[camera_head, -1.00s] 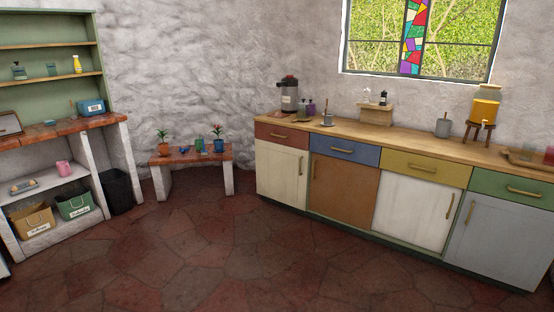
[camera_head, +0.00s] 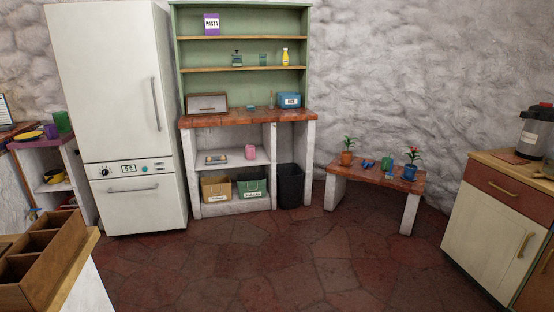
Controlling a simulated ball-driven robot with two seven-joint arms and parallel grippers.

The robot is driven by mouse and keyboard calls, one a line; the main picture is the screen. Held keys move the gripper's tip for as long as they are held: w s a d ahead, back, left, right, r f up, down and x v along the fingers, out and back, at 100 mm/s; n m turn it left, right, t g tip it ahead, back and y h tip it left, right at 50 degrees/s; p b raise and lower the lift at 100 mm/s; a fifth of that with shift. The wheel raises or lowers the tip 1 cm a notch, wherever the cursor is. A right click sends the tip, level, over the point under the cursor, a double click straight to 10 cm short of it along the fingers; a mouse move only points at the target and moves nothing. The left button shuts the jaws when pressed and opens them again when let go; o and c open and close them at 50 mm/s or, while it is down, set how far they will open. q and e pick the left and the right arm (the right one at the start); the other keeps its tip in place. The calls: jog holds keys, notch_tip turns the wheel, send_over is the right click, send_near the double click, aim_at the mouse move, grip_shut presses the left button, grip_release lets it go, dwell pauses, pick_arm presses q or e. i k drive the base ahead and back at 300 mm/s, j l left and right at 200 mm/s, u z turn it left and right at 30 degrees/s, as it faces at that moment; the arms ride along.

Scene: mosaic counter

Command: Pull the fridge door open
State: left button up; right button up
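A tall white fridge (camera_head: 118,120) stands against the back wall at the left in the head view. Its large upper door (camera_head: 108,75) is shut, with a long vertical handle (camera_head: 155,104) on the door's right side. Below it are a control panel with a small display (camera_head: 128,168) and a lower drawer front with a horizontal handle (camera_head: 132,189), also shut. Neither of my grippers shows in the head view.
A green shelf unit (camera_head: 241,52) with a brick-red counter stands right of the fridge. A black bin (camera_head: 290,186) and a low bench with plants (camera_head: 376,176) are further right. A wooden compartment box (camera_head: 44,262) sits on a counter at the near left. The stone floor (camera_head: 270,262) before the fridge is clear.

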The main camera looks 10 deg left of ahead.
aim_at(106, 53)
jog(key=i+j+u, duration=0.15)
jog(key=i+u, duration=0.25)
jog(key=i, duration=0.4)
jog(key=i+u, duration=0.45)
jog(key=i, duration=0.3)
